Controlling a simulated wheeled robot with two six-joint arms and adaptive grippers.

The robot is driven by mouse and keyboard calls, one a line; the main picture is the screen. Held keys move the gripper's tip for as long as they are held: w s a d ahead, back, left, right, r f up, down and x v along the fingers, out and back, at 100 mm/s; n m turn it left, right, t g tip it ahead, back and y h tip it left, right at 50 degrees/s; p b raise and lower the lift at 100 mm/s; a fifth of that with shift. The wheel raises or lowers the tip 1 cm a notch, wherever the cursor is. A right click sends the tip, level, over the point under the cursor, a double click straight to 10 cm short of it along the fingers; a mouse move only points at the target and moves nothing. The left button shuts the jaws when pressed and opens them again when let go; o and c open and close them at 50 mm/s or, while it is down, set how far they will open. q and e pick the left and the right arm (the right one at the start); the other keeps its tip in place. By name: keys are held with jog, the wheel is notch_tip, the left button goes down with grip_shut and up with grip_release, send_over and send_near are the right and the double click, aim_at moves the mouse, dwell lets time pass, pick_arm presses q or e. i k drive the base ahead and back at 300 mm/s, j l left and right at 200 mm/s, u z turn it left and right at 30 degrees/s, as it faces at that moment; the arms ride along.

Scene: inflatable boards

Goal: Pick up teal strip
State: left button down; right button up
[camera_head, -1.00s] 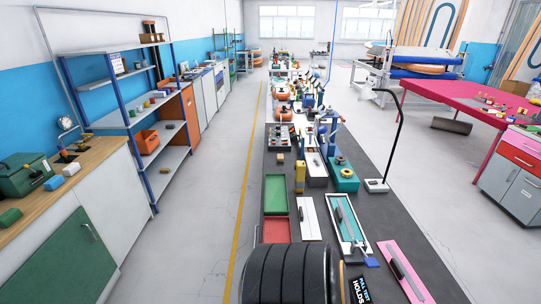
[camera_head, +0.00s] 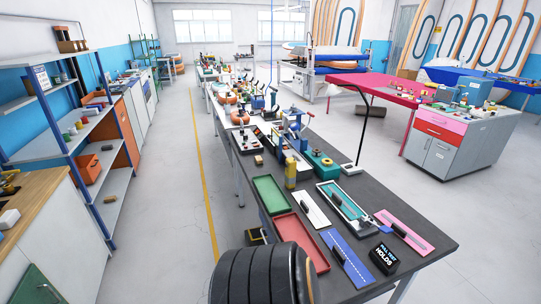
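A long teal strip (camera_head: 342,203) lies in a white-rimmed tray (camera_head: 329,185) on the dark bench. A dark, narrow tool lies along the tray and covers part of the teal. Neither of my grippers shows in this view, so nothing is seen touching the strip.
The dark bench (camera_head: 431,249) also bears a green tray (camera_head: 270,194), a red tray (camera_head: 291,232), a white board (camera_head: 311,209), a blue board (camera_head: 345,252), a pink board (camera_head: 403,231) and a black sign (camera_head: 384,258). A lamp base (camera_head: 351,169) stands behind. Floor right of the bench is clear.

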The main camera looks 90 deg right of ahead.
aim_at(347, 208)
jog(key=i+z, duration=0.1)
jog(key=z, duration=0.3)
jog(key=i+z, duration=0.15)
jog(key=z, duration=0.3)
jog(key=i+z, duration=0.15)
jog(key=z, duration=0.25)
jog(key=i+z, duration=0.1)
jog(key=z, duration=0.35)
jog(key=i+j+z, duration=0.1)
jog(key=z, duration=0.3)
jog(key=j+z, duration=0.2)
jog(key=z, duration=0.25)
jog(key=i+j, duration=0.05)
